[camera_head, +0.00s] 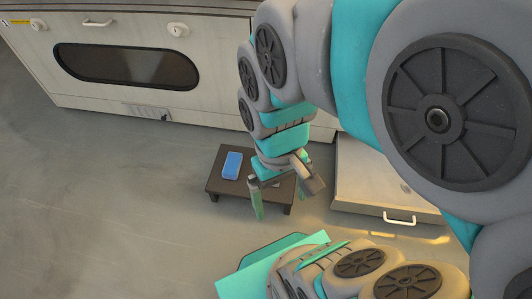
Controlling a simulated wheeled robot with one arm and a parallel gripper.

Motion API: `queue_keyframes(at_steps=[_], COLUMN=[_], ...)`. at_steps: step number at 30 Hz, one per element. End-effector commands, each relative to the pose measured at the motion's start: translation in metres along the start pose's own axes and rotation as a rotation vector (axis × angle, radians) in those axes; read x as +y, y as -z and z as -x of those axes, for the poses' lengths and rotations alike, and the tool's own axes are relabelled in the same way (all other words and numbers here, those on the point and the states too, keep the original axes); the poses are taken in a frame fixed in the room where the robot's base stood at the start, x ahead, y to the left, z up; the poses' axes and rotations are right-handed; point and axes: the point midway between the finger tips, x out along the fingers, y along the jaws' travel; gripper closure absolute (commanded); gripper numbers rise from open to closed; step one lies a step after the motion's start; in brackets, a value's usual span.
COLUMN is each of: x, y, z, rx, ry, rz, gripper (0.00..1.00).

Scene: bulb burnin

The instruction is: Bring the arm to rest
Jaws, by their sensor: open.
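My arm reaches in from the right of the head view and bends down in the middle. My gripper (286,199) hangs at its end, over the right part of a small dark low table (224,188). Its two fingers are spread apart, and I see nothing held between them. The gripper and wrist hide part of the table top.
A blue box-shaped object (232,165) lies on the table's left side. Behind stands a pale cabinet (215,80) with a dark oval window (125,67). A low pale unit with a white handle (399,220) is at right. The floor at left (100,200) is clear.

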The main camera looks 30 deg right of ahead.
Motion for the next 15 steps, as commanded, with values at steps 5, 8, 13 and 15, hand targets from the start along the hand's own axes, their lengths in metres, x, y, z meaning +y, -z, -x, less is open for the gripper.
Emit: queue_keyframes(at_steps=[5, 8, 13, 15], x=[0.0, 0.0, 0.0, 0.0], y=[-0.001, -0.001, -0.003, -0.005], z=[0.0, 0.0, 0.016, 0.03], rx=[-0.001, -0.001, -0.001, -0.001], ry=[0.0, 0.0, 0.0, 0.0], rz=[0.002, 0.001, 0.001, 0.001], gripper=[0.01, 0.01, 0.01, 0.01])
